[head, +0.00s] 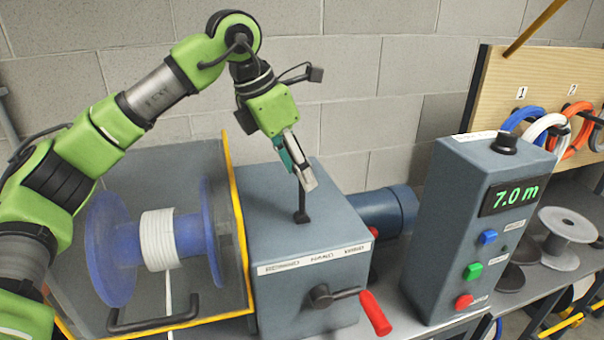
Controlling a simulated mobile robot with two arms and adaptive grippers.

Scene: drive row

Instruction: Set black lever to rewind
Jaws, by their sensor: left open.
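The black lever (301,203) rises from a small black base on top of the grey drive box (268,215). It stands close to upright near the middle of the top, without a clear lean to either side. I cannot tell whether the fingers touch the lever. My right gripper is not in view.
A crank with a red handle (375,313) sticks out from the box front. Left is a blue reel (110,250) with white cable behind a yellow-edged guard (240,225). Right is a control box (465,230) reading 7.0 m, with blue, green and red buttons.

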